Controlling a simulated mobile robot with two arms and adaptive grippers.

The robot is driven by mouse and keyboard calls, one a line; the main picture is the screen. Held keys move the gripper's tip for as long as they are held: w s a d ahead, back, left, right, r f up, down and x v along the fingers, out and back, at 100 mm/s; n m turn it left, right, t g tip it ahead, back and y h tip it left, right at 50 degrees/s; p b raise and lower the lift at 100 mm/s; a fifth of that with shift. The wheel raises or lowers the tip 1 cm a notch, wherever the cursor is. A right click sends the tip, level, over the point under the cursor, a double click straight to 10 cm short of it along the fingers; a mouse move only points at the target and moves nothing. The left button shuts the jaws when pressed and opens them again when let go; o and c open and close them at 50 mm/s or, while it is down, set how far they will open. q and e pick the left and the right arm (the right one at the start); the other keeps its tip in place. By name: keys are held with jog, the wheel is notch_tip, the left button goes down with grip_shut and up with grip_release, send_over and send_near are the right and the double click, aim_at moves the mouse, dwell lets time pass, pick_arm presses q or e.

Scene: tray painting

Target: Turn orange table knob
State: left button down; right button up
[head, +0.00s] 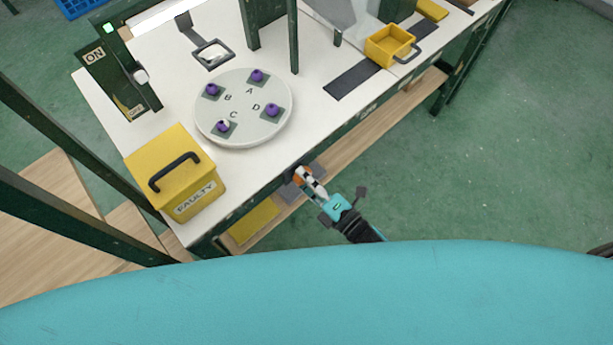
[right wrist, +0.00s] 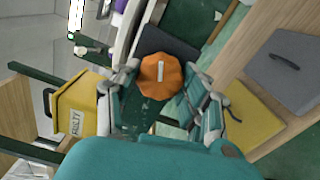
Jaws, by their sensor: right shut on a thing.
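The orange table knob (right wrist: 161,80) is on the table's front side, between the two fingers of my right gripper (right wrist: 163,92) in the right wrist view. It has a scalloped edge and a pale line mark on its face. In the head view only a bit of the orange knob (head: 301,174) shows at the table's front edge. My right gripper (head: 307,180) reaches it there and is shut on it. The round white turntable (head: 243,108), with purple pieces on pads marked A, B, C and D, lies on the table above the knob. My left gripper is not in view.
A yellow FAULTY box (head: 178,172) stands at the table's left front corner. An ON/OFF switch panel (head: 118,78) with a green light is behind it. A small yellow tray (head: 388,46) is at the right. A wooden shelf (head: 345,140) runs under the tabletop. Green floor is free at the right.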

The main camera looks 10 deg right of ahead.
jog(key=n+b, duration=0.4)
jog(key=n, duration=2.7)
jog(key=shift+f, duration=0.2)
dwell(0.6)
jog(key=shift+r, duration=0.1)
dwell(0.5)
jog(key=o, duration=1.2)
